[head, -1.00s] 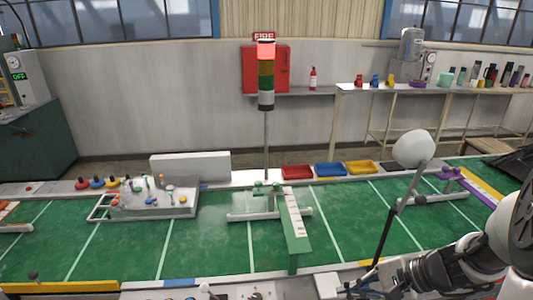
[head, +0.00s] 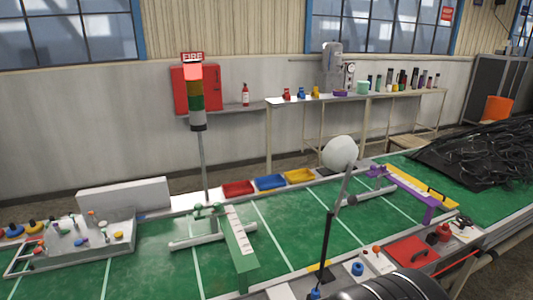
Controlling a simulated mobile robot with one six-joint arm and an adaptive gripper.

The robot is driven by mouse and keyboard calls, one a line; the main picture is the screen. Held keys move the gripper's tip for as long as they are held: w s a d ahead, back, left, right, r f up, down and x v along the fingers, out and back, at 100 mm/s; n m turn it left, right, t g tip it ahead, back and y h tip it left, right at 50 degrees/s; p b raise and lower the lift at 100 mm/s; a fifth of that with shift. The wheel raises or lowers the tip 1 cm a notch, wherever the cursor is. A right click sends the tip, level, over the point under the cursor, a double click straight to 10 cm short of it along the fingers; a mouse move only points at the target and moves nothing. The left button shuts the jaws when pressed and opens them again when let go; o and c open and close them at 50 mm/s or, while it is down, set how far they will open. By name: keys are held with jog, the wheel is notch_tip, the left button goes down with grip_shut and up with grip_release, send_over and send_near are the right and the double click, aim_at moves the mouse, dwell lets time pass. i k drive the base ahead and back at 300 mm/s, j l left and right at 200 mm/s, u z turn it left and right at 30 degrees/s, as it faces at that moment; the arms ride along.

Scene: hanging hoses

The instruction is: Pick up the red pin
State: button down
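I cannot tell for certain which red thing is the red pin. A small red-topped piece (head: 376,249) stands on a white plate near the front edge of the conveyor, at the lower right. A short red cylinder (head: 441,233) stands further right, past a red panel (head: 411,254) with a handle. A white block (head: 85,242) at the left carries several small coloured pegs, too small to tell apart well. Part of my arm (head: 395,287) shows dark and ribbed at the bottom edge. My gripper's fingers are not in view.
A green ramp (head: 240,248) and a purple stand (head: 405,190) occupy the green belt. A signal lamp (head: 197,105) stands behind. Black hoses (head: 475,150) lie at the right. Belt between ramp and post is clear.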

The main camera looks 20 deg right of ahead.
aim_at(445, 228)
jog(key=z, duration=1.8)
